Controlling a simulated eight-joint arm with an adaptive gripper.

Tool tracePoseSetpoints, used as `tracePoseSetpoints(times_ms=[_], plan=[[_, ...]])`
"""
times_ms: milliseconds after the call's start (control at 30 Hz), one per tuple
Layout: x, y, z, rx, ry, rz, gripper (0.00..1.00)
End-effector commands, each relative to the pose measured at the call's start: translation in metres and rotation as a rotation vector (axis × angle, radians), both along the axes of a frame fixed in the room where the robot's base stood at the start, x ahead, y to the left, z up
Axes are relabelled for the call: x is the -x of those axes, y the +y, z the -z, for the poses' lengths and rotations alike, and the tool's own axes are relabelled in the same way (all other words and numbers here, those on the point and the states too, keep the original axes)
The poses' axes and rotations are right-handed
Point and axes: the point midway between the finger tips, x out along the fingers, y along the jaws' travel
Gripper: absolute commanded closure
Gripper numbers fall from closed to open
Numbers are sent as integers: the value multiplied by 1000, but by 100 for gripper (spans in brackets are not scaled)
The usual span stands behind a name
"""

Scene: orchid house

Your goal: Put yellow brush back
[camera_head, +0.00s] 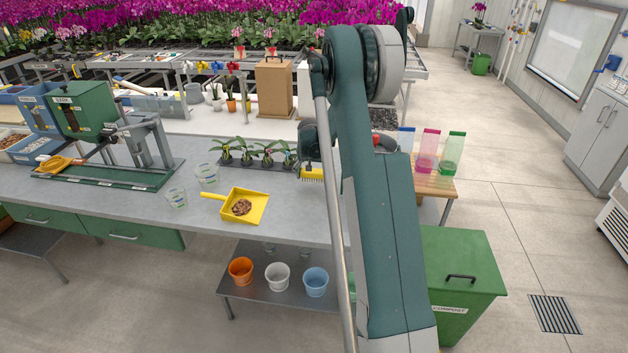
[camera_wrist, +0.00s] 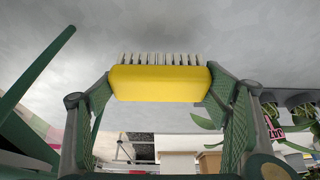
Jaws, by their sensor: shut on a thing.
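The yellow brush (camera_wrist: 160,84) with white bristles is between the two green fingers of my gripper (camera_wrist: 161,100) in the wrist view. The gripper is shut on the brush's two ends, and the bristles point toward the grey bench top. In the head view the brush (camera_head: 312,174) shows beside my arm, right of the potted seedlings, over the bench (camera_head: 290,212). My arm hides part of the gripper there. I cannot tell whether the bristles touch the bench.
A dark tray of seedlings (camera_head: 258,161) stands behind. Pink, blue and green clear containers (camera_head: 428,151) stand at the right. A green compost bin (camera_head: 462,275) is below.

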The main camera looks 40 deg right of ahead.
Motion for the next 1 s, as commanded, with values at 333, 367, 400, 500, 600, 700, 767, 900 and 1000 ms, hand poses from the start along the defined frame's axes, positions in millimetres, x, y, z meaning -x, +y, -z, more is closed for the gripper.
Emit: tracePoseSetpoints(times_ms=[333, 367, 400, 500, 600, 700, 767, 900, 1000], plan=[[0, 0, 32, 0, 0, 0, 40], [0, 0, 32, 0, 0, 0, 40], [0, 0, 33, 0, 0, 0, 40], [0, 0, 33, 0, 0, 0, 40], [0, 0, 33, 0, 0, 0, 40], [0, 0, 34, 0, 0, 0, 40], [0, 0, 36, 0, 0, 0, 40], [0, 0, 36, 0, 0, 0, 12], [0, 0, 36, 0, 0, 0, 10]])
